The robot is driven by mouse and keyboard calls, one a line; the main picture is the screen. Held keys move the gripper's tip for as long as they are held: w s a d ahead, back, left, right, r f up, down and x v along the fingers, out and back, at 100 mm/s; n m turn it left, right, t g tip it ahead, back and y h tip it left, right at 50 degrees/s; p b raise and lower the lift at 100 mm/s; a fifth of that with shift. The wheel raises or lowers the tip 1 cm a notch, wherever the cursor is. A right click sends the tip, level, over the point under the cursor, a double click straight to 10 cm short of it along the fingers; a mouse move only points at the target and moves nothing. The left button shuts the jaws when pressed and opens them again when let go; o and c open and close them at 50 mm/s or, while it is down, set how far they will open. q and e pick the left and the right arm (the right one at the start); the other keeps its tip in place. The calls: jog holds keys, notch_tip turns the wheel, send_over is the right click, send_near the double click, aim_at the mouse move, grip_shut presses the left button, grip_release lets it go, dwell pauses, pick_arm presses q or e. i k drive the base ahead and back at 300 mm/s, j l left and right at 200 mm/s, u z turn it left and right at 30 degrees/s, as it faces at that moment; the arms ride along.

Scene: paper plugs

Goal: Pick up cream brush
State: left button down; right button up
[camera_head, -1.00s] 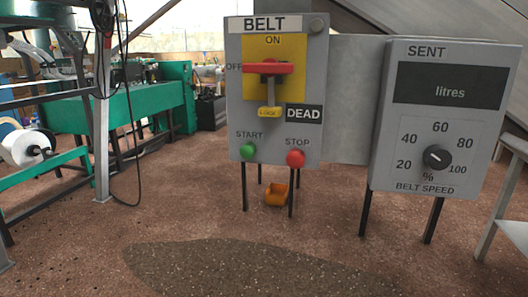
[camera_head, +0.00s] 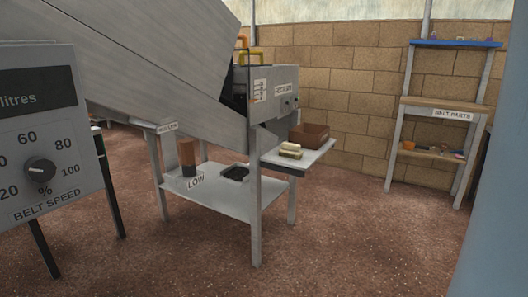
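A small cream block-like thing (camera_head: 290,150), which may be the cream brush, lies on the grey side table (camera_head: 318,155) beside a brown box. It looks like two stacked or adjoining pieces, too small to tell bristles. Neither of my grippers is in view.
A brown box (camera_head: 309,134) stands on the side table. A grey machine with a sloping chute (camera_head: 160,60) stands over a low shelf marked LOW (camera_head: 225,188). The speed panel (camera_head: 45,130) is at the left. A shelf marked BELT PARTS (camera_head: 452,114) stands at the brick wall. Brown floor lies open in front.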

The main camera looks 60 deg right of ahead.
aim_at(292, 151)
jog(key=z, duration=2)
jog(key=u, duration=0.4)
jog(key=i+l+u, duration=0.85)
